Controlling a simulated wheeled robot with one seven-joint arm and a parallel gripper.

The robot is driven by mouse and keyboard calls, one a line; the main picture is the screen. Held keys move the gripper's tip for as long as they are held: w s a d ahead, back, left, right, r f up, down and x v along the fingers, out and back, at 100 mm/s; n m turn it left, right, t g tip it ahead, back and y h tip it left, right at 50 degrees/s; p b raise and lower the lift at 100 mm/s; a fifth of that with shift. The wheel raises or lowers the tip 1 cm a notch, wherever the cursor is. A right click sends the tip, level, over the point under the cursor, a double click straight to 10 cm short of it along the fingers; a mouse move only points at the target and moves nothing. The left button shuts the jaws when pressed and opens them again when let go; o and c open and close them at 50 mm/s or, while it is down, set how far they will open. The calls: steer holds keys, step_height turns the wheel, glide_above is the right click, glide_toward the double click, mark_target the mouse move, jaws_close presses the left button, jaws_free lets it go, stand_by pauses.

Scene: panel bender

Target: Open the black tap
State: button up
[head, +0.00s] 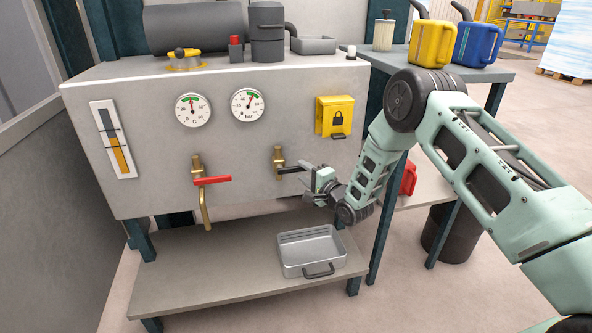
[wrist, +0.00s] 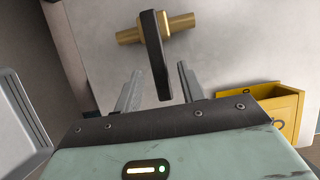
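The black tap's lever (head: 290,169) sticks out to the right from its brass body (head: 279,155) on the front of the grey tank. In the wrist view the lever (wrist: 155,50) reaches down from the brass body (wrist: 179,28) into the space between my fingertips. My gripper (head: 309,170) is at the lever's free end. In the wrist view my gripper (wrist: 157,80) is open, with one finger on each side of the lever and a visible gap to both. Whether the lever's end touches anything is hidden.
A red-handled tap (head: 212,180) with a bent brass spout is to the left. A yellow lock box (head: 335,116) is above right of the black tap. A metal pan (head: 310,252) stands on the lower shelf (head: 200,285). A side table (head: 400,60) holds canisters.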

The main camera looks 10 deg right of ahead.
mark_target(301, 169)
steer(key=x, duration=0.5)
steer(key=shift+b, duration=0.35)
jaws_close()
